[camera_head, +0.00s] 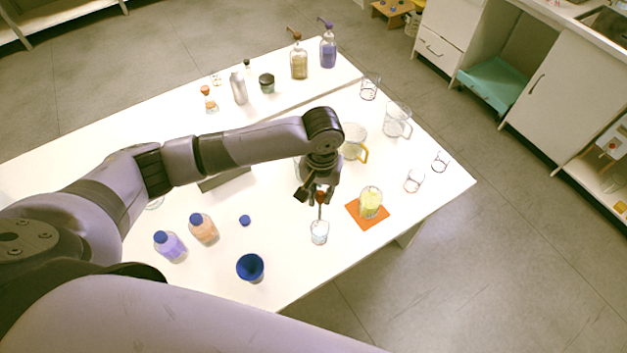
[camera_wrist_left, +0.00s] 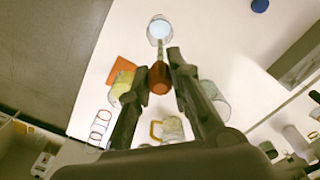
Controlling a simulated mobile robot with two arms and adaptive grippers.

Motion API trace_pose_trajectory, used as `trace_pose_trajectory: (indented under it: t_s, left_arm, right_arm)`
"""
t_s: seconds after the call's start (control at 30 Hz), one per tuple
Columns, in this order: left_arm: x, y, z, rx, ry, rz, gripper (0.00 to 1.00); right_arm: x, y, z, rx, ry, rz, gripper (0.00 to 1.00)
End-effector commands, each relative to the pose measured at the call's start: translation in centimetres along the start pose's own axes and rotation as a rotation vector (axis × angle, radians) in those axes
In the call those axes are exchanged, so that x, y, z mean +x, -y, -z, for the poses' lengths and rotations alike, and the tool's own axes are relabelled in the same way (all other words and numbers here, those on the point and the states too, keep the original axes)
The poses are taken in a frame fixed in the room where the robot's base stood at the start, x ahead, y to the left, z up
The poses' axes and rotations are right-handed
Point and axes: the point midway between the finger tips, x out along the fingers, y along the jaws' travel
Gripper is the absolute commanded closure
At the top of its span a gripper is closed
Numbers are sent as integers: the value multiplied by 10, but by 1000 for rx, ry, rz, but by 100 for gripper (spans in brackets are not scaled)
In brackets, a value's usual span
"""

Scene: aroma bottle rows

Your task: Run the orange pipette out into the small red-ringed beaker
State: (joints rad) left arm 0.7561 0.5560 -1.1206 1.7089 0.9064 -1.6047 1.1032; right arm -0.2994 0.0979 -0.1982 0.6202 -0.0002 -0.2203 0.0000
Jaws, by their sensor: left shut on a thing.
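The orange pipette is upright in my left gripper (camera_head: 318,195), its bulb (camera_wrist_left: 159,80) between the two fingers and its stem pointing down. The gripper is shut on it. Below is a small clear beaker (camera_head: 319,238) with pale bluish contents, also in the left wrist view (camera_wrist_left: 160,31). The stem's lower end is at this beaker's mouth; I cannot tell how deep it reaches. Its ring colour is unclear. A small empty beaker (camera_head: 413,181) with a reddish ring stands further right on the table. My right gripper is out of view.
A beaker of yellow-green liquid (camera_head: 371,201) stands on an orange mat (camera_head: 366,221) to the right. A blue cup (camera_head: 250,267), a blue cap (camera_head: 245,220) and two blue-capped bottles (camera_head: 203,229) stand left. Glass jugs (camera_head: 397,121) and more bottles stand behind.

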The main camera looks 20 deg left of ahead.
Motion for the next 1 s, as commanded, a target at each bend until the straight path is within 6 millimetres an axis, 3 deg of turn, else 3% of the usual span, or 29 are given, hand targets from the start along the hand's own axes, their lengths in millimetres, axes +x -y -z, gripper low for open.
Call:
trace_pose_trajectory:
  t_s: [0.4, 0.63, 1.0]
  left_arm:
    - [6, -1, 0, -1, 0, 3, 88]
    - [4, -1, 0, 0, 1, 4, 88]
    - [29, -1, 0, 1, 1, 4, 88]
  right_arm:
    - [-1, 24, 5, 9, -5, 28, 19]
    - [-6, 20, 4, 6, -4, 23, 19]
    - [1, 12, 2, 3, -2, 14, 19]
